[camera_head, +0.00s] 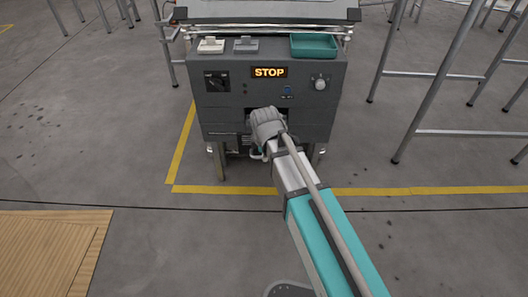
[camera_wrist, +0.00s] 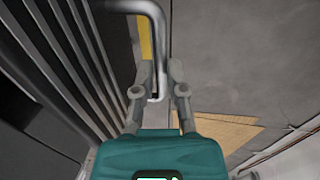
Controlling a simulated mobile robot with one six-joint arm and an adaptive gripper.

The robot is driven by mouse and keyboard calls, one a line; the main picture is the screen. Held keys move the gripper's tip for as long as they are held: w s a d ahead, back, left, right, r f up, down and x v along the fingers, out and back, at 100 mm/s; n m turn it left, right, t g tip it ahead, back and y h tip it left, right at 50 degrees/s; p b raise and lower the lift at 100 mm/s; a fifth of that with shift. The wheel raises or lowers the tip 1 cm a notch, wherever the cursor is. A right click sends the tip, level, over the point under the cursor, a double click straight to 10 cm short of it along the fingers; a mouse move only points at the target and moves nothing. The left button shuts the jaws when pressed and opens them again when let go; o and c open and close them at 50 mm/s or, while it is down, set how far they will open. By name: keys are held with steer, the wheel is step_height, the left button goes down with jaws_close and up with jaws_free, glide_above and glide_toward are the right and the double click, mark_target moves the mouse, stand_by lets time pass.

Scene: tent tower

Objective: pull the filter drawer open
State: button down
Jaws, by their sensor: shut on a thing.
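The filter drawer's front is probably the dark slatted panel (camera_wrist: 62,60) at the left in the wrist view. A grey bent tube handle (camera_wrist: 158,28) curves out from beside it. My gripper (camera_wrist: 160,72) has one finger on each side of the handle's lower stretch and is shut on it. In the head view my wrist and arm cover the low middle of the grey machine (camera_head: 222,100), hiding the fingertips and most of the drawer. Whether the drawer stands out from the machine cannot be told.
The machine carries a lit STOP sign (camera_head: 269,72), knobs and a teal tray (camera_head: 314,46) on top. Yellow floor tape (camera_head: 410,190) runs in front. Metal frames (camera_head: 425,90) stand at the right. A wooden board (camera_head: 50,250) lies at lower left. Grey floor around is open.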

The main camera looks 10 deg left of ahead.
steer(key=shift+a, duration=0.15)
steer(key=c, duration=0.7)
jaws_free()
steer(key=s+d+r+m+g+p, duration=0.1)
steer(key=s+d+r+m+p, duration=0.1)
steer(key=d+m, duration=0.7)
steer(key=s+d+r+m+p, duration=0.2)
steer(key=d+m, duration=0.3)
steer(key=d, duration=0.8)
steer(key=s+d+r+m+g+p, duration=0.1)
steer(key=s+d+r+m+p, duration=0.1)
steer(key=d+m, duration=0.75)
steer(key=r+n+p, duration=0.1)
steer(key=r+p, duration=1.1)
steer(key=d+r+p, duration=0.1)
steer(key=r+p, duration=1.2)
steer(key=d+r+n+p, duration=0.1)
steer(key=r+p, duration=1.2)
steer(key=shift+n, duration=0.35)
steer(key=shift+f, duration=0.1)
